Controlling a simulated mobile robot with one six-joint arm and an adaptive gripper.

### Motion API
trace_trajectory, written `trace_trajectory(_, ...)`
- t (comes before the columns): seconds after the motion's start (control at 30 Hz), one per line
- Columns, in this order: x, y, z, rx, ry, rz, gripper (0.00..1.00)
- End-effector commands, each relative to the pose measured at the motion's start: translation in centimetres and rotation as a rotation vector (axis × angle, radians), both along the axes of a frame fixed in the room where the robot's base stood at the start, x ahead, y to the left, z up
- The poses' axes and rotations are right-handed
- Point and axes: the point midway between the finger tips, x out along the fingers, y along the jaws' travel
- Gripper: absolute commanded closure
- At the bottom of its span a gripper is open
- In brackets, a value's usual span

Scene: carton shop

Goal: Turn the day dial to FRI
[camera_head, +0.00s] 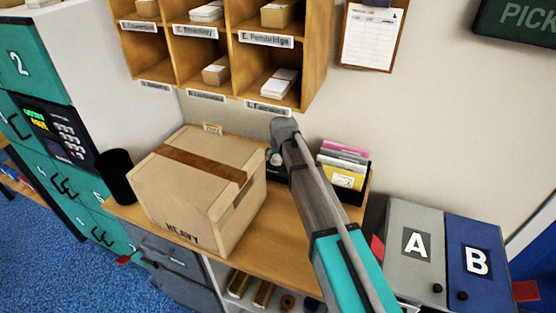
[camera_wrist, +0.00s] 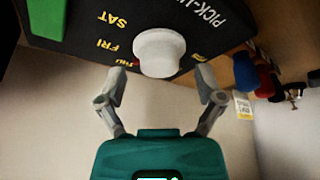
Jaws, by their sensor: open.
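The day dial is a white round knob (camera_wrist: 159,52) on a black panel (camera_wrist: 80,18) in the wrist view. My gripper (camera_wrist: 159,80) is open, with one finger on each side of the knob's near end. The fingers look apart from it, and nothing is between them. In the head view my arm covers most of the panel and the gripper.
A large carton marked HEAVY (camera_head: 190,190) stands on the wooden counter (camera_head: 275,255), left of my arm. A holder with folders (camera_head: 342,170) is close on the right. Wooden pigeonholes (camera_head: 225,50) hang above.

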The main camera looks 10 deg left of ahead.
Motion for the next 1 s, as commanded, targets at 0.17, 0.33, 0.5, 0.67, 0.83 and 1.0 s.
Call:
trace_trajectory(0.17,0.23,0.15,-0.69,0.0,0.0,0.0,0.13)
trace_trajectory(0.33,0.26,0.17,-0.73,0.0,0.0,0.0,0.13)
trace_trajectory(0.5,0.24,0.18,-0.7,0.0,0.0,0.0,0.13)
trace_trajectory(0.67,0.24,0.18,-0.7,0.0,0.0,0.0,0.36)
trace_trajectory(0.83,0.24,0.19,-0.7,0.0,0.0,0.0,0.67)
trace_trajectory(1.0,0.22,0.19,-0.7,0.0,0.0,0.0,0.96)
